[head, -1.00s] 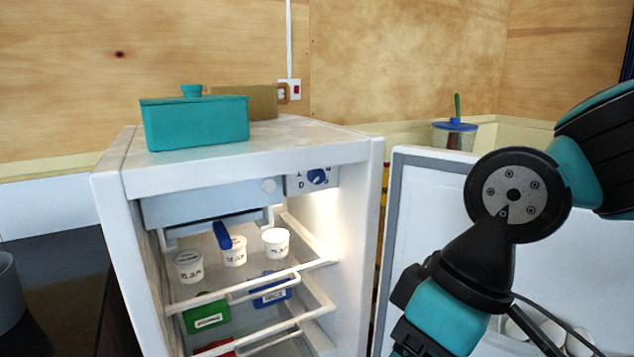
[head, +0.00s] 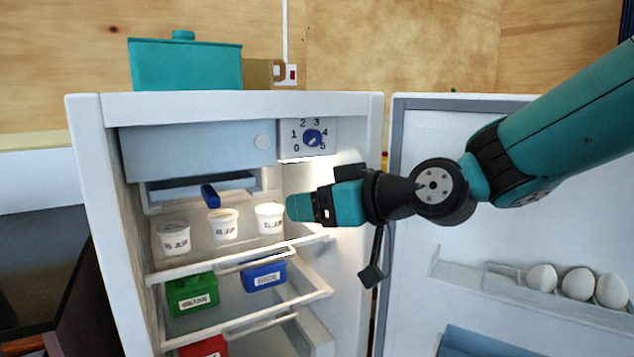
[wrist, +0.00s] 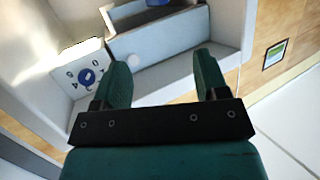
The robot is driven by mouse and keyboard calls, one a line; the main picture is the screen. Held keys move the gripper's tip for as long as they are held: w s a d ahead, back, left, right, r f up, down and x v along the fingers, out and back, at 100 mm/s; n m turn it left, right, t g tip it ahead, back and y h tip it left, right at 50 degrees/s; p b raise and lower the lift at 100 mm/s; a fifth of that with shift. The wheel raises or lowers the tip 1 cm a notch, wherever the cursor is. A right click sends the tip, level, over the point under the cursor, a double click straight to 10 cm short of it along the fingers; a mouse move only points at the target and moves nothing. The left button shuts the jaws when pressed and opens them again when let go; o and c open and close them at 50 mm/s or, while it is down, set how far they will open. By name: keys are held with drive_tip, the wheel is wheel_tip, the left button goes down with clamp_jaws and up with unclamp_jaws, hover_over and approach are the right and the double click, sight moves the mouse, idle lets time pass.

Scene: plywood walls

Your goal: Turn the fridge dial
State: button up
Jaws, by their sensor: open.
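The fridge dial is a round blue knob (head: 312,138) on a white plate with numbers 0 to 5, at the upper right inside the open fridge (head: 226,104). In the wrist view the dial (wrist: 87,76) is at the upper left, just left of the left finger. My gripper (head: 290,208) is in front of the fridge opening, below the dial and near the right white tub in the head view. In the wrist view my gripper (wrist: 160,72) has its two teal fingers spread apart with nothing between them. The gripper is apart from the dial.
White tubs (head: 223,224) stand on the top shelf, with a green box (head: 192,294) and a blue box (head: 264,275) below. A teal pot (head: 186,65) sits on the fridge. The open door (head: 415,270) with eggs (head: 578,284) is at right.

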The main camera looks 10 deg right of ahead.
drive_tip(key=w+d+f+m+t+b, duration=0.2)
drive_tip(key=w+d+f+t+b, duration=0.1)
drive_tip(key=w+d+t+b, duration=0.3)
drive_tip(key=m+t+h, duration=0.2)
drive_tip(key=t+h, duration=0.2)
drive_tip(key=t, duration=0.1)
approach(315, 140)
drive_tip(key=shift+g, duration=0.3)
drive_tip(key=p+x, duration=0.2)
drive_tip(key=p, duration=0.1)
drive_tip(key=p+x, duration=0.2)
drive_tip(key=x, duration=0.1)
drive_tip(key=p+x, duration=0.2)
drive_tip(key=p, duration=0.1)
drive_tip(key=shift+w+r+p, duration=0.25)
drive_tip(key=shift+r+p, duration=0.05)
drive_tip(key=shift+r, duration=0.2)
drive_tip(key=shift+w+a+r, duration=0.15)
drive_tip(key=shift+w, duration=0.45)
drive_tip(key=c, duration=0.9)
